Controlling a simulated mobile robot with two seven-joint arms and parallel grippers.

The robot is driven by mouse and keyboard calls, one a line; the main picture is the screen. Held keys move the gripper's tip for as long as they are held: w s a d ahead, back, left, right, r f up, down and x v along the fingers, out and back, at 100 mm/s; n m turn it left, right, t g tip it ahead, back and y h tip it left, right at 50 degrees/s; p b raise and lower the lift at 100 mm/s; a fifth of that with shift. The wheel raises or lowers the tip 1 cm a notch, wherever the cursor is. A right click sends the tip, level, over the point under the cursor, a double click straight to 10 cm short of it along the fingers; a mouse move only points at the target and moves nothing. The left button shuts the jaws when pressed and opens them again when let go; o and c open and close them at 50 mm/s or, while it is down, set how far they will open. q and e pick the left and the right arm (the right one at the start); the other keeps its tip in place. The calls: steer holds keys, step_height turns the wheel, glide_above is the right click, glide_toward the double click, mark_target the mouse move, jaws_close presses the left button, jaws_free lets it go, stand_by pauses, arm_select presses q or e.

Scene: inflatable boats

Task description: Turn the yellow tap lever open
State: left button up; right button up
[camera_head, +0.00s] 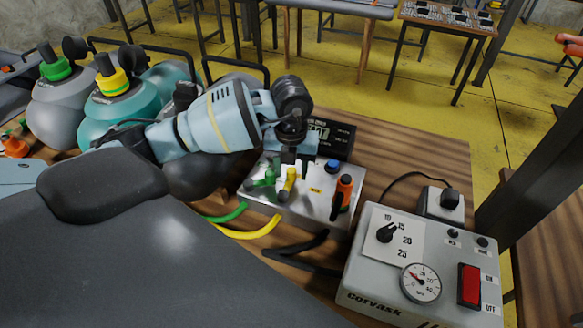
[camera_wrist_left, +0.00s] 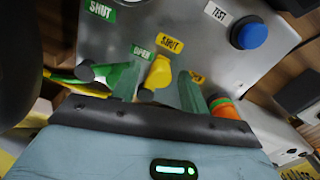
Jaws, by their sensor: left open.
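The yellow tap lever (camera_head: 290,178) stands on the front of a silver metal box (camera_head: 318,205). In the left wrist view the yellow lever (camera_wrist_left: 161,70) points up toward a yellow SHUT label (camera_wrist_left: 171,44); a yellow OPEN label (camera_wrist_left: 197,77) is to its right, partly hidden by a finger. My left gripper (camera_head: 298,160) is over the box, coming from the left. Its teal fingers (camera_wrist_left: 158,85) are open, one on each side of the yellow lever. I cannot tell whether they touch it. My right gripper is not in view.
A green lever (camera_head: 268,180) is close left of the yellow one, and an orange lever (camera_head: 343,190) is to the right. A blue button (camera_head: 333,166) is behind. Green and yellow hoses leave the box's front. A grey control unit (camera_head: 385,270) stands at the front right.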

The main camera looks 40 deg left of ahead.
arm_select(q)
jaws_close()
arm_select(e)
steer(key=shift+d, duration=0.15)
